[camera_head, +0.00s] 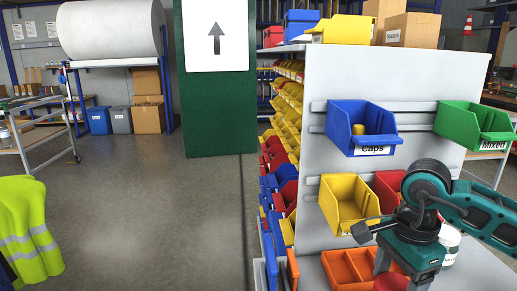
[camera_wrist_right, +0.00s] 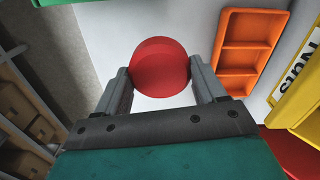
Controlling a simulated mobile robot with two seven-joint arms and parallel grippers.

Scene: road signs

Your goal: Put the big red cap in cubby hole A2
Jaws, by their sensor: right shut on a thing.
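The big red cap (camera_wrist_right: 160,68) sits between the two fingers of my right gripper (camera_wrist_right: 160,82), which is shut on it in the right wrist view. In the head view the red cap (camera_head: 391,283) shows at the bottom edge, partly cut off, beside my right gripper (camera_head: 410,279). An orange tray with several compartments (camera_head: 347,255) lies on the white shelf just left of the gripper. The tray also shows in the wrist view (camera_wrist_right: 249,45), to the right of and apart from the cap. No A2 label is readable. My left gripper is not in view.
A blue bin labelled Caps (camera_head: 343,128) and a green bin labelled Mixed (camera_head: 461,120) hang on the grey panel (camera_head: 400,75). A yellow bin (camera_head: 337,213) and a red bin (camera_head: 390,185) hang below, close to my right arm. Open floor (camera_head: 140,220) lies left.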

